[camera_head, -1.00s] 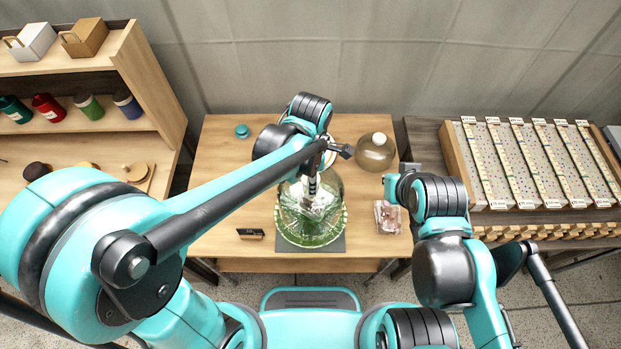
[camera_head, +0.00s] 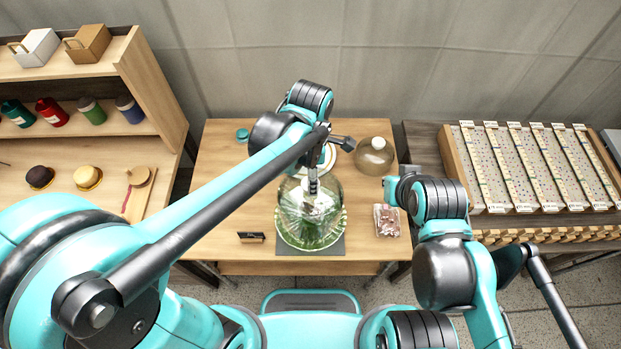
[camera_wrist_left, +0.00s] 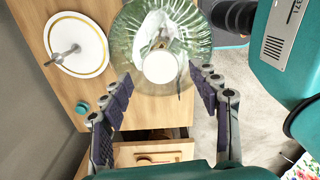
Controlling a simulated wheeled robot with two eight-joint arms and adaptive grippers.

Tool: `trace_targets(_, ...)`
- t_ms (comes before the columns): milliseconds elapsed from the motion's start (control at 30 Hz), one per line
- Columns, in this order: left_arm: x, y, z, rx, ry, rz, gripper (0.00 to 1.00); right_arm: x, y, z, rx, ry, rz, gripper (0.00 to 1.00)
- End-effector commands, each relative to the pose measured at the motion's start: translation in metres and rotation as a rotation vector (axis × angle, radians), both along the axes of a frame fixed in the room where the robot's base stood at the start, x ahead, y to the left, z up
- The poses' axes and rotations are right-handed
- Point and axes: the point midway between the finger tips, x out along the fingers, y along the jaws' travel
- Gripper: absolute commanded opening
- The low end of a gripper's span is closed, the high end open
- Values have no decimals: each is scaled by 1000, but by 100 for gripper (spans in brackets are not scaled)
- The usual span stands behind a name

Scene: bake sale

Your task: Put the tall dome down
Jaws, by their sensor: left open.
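The tall clear glass dome (camera_head: 333,190) stands upright on a green ribbed glass stand (camera_head: 310,243) in the middle of the table. In the left wrist view the dome's round white knob (camera_wrist_left: 160,67) shows at the top centre, with the green glass base (camera_wrist_left: 205,45) around it. My left gripper (camera_wrist_left: 165,83) is open. Its two fingers are spread to either side of the knob in the picture and hold nothing; I cannot tell the height gap. In the head view the left gripper (camera_head: 313,185) hangs over the dome. My right gripper cannot be made out.
A shorter dome (camera_head: 374,160) with a pale knob stands at the back right. A gold-rimmed white plate (camera_wrist_left: 67,68), a teal item (camera_head: 242,135), a small dark sign (camera_head: 251,237) and a pink packet (camera_head: 387,219) are also on the table.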

Motion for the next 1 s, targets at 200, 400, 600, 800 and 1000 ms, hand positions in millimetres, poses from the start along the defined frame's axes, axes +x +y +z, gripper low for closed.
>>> trace_targets(200, 0, 0, 50, 0, 0, 0, 61, 0, 0, 13, 0, 0, 0, 0)
trace_targets(400, 0, 0, 71, 0, 0, 0, 61, 0, 0, 17, 0, 0, 0, 0)
trace_targets(600, 0, 1, 75, -1, -2, -5, 61, 0, 0, 17, 0, 0, 0, 0)
trace_targets(800, -5, 32, 79, -22, -82, -222, 61, 0, 0, 17, 0, 0, 0, 0)
trace_targets(1000, -20, 94, 82, 39, -284, -737, 61, 0, 0, 17, 0, 0, 0, 0)
